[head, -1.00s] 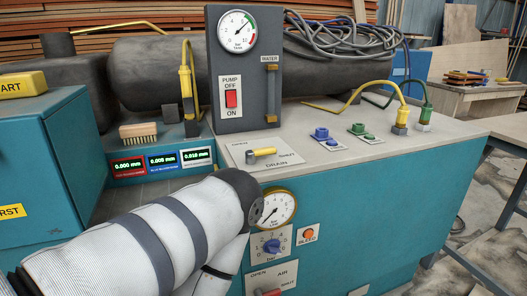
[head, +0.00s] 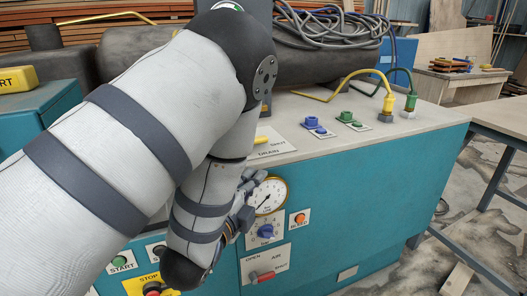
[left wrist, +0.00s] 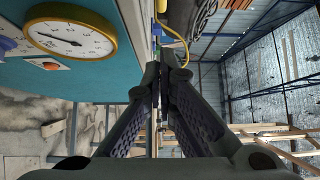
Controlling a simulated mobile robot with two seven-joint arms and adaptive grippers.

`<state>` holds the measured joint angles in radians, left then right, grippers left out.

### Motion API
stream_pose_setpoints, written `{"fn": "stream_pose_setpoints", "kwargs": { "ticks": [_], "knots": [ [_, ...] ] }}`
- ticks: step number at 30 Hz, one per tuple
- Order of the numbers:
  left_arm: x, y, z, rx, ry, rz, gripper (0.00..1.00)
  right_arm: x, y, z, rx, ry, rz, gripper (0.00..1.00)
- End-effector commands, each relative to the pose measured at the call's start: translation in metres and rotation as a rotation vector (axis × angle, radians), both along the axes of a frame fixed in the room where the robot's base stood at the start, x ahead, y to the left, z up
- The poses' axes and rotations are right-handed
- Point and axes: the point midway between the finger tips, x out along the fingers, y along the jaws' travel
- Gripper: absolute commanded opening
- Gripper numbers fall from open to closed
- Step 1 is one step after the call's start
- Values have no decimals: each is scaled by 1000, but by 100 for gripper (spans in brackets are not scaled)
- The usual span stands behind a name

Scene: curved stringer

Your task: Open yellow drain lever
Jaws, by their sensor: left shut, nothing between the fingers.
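The yellow drain lever (head: 261,140) is on the bench top in the head view, mostly hidden behind my left arm. Only its yellow tip shows, next to the word SHUT on the white drain plate (head: 281,147). My left gripper (head: 254,180) is below the bench edge in front of the teal panel, beside the gauge and apart from the lever. In the left wrist view its two fingers (left wrist: 161,68) are together with nothing between them. A small yellow piece at the top edge of that view may be the lever, but I cannot tell. My right gripper is out of view.
A round yellow-rimmed gauge (head: 267,196) is close to my left gripper. Below it are a blue knob (head: 265,231), an orange bleed button (head: 300,218) and a red air lever (head: 262,276).

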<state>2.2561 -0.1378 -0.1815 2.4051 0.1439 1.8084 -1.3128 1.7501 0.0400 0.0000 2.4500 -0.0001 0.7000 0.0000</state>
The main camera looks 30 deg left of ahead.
Motion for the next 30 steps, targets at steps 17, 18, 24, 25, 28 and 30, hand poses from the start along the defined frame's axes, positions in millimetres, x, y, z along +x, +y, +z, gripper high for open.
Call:
{"fn": "stream_pose_setpoints", "kwargs": {
  "ticks": [17,18,24,25,28,30],
  "knots": [
    [74,9,0,-5,-1,1,0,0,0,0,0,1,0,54],
    [82,11,-1,-5,-1,1,0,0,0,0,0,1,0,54],
    [112,29,-2,-6,4,3,0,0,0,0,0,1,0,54],
    [114,32,-1,-5,2,3,0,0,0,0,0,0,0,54],
    [120,40,-1,-5,3,2,0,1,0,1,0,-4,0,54],
    [123,43,-1,-5,4,2,0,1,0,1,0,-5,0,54]
  ]
}}
